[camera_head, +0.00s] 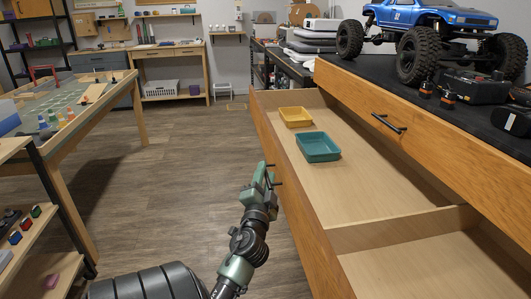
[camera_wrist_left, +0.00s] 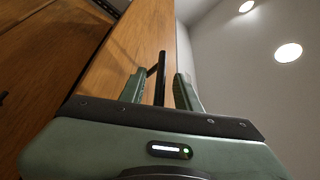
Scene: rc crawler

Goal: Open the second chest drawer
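The second chest drawer (camera_head: 385,222) is pulled well out below a closed upper drawer (camera_head: 350,97) with a black handle (camera_head: 388,124). Its wooden front also fills the middle of the left wrist view (camera_wrist_left: 128,42). My left gripper (camera_head: 266,173) is at the outer face of the open drawer's front, by its dark handle (camera_head: 277,184). In the left wrist view, the black handle bar (camera_wrist_left: 161,62) lies between my two green fingers (camera_wrist_left: 161,82). The fingers are apart, with visible gaps beside the bar. My right gripper is not in view.
A yellow tray (camera_head: 295,117) and a teal tray (camera_head: 318,147) lie in the open drawer. A blue RC crawler (camera_head: 430,18) stands on the chest's dark top. A workbench (camera_head: 62,137) and low shelf (camera_head: 30,240) stand at left. Wooden floor (camera_head: 190,160) lies clear between them and the drawer.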

